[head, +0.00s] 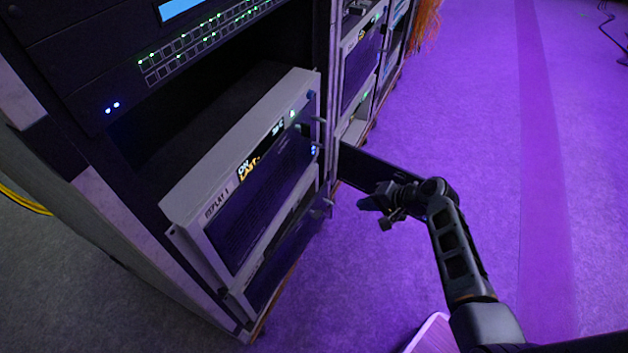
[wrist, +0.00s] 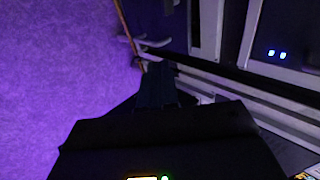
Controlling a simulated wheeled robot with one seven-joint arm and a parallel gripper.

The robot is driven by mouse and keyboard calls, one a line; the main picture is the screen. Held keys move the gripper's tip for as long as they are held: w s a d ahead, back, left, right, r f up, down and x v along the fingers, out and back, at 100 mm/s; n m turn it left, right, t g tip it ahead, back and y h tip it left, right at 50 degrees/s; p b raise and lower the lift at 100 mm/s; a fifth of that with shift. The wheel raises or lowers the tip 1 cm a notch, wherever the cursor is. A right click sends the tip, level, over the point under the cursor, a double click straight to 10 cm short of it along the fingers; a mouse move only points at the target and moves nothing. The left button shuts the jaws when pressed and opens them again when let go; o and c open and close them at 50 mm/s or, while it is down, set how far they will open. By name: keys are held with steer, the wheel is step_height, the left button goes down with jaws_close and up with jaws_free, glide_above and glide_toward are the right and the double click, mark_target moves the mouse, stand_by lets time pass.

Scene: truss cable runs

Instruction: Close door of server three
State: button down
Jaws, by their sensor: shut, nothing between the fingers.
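A light-framed server marked "REPLAY 1" (head: 225,225) juts from the near rack, with small handles (head: 322,145) on its right edge. More rack units (head: 360,60) stand beyond. Orange cables (head: 428,25) hang at the far end.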

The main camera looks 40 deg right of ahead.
steer(key=b, duration=0.3)
glide_toward(319, 201)
step_height(319, 201, down, 3)
steer(key=shift+w+a+f+b, duration=0.15)
steer(key=shift+w+a+b, duration=0.05)
steer(key=shift+w, duration=0.45)
steer(key=shift+w+a+f+b, duration=0.15)
steer(key=shift+w+b, duration=0.1)
steer(key=shift+w, duration=0.45)
steer(key=shift+w+a+f+b, duration=0.1)
steer(key=shift+w+a+b, duration=0.1)
steer(key=shift+w, duration=0.45)
